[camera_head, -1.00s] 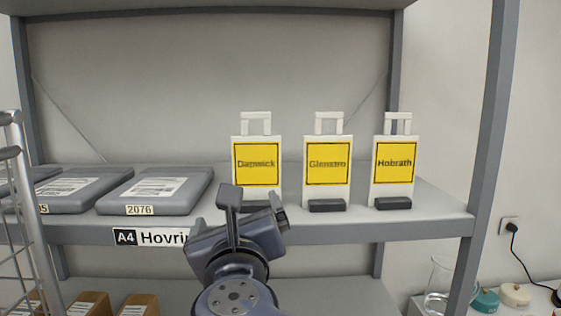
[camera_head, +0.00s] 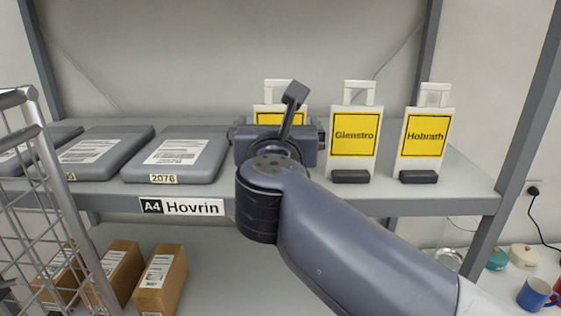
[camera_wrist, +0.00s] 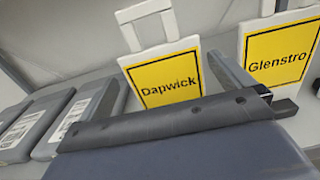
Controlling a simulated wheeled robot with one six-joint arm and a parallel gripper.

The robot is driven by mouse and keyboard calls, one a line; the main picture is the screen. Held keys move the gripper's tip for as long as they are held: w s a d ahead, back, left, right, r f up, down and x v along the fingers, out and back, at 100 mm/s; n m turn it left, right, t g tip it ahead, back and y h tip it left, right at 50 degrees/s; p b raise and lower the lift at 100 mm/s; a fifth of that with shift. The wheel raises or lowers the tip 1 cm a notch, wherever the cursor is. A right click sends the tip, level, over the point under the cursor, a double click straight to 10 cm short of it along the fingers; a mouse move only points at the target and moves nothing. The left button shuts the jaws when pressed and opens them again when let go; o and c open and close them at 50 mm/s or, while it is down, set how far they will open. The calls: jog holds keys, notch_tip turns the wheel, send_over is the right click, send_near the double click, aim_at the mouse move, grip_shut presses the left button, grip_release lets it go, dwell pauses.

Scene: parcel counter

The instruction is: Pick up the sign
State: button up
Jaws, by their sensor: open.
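Three white signs with yellow faces and white top handles stand in a row on the shelf. The Dapwick sign (camera_wrist: 168,83) is mostly hidden behind my gripper (camera_head: 280,132) in the head view; its top and handle (camera_head: 280,95) show. The Glenstro sign (camera_head: 354,135) stands to its right, and the Hobrath sign (camera_head: 425,138) is farthest right. Glenstro and Hobrath have dark foot blocks. In the wrist view my gripper is open and empty, in front of the Dapwick sign, with one finger between Dapwick and the Glenstro sign (camera_wrist: 281,55).
Grey parcels (camera_head: 175,155) lie on the shelf (camera_head: 450,190) to the left. Brown boxes (camera_head: 160,280) sit on the lower shelf. A wire cart (camera_head: 40,200) is at the left. A rack post (camera_head: 525,120) stands at the right, with a blue mug (camera_head: 535,293) beyond.

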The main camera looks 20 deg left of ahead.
aim_at(280, 121)
jog(key=p+x, duration=0.1)
jog(key=x, duration=0.3)
jog(key=shift+w+d, duration=0.1)
jog(key=shift+w, duration=0.15)
jog(key=c, duration=1.3)
jog(key=shift+r, duration=0.1)
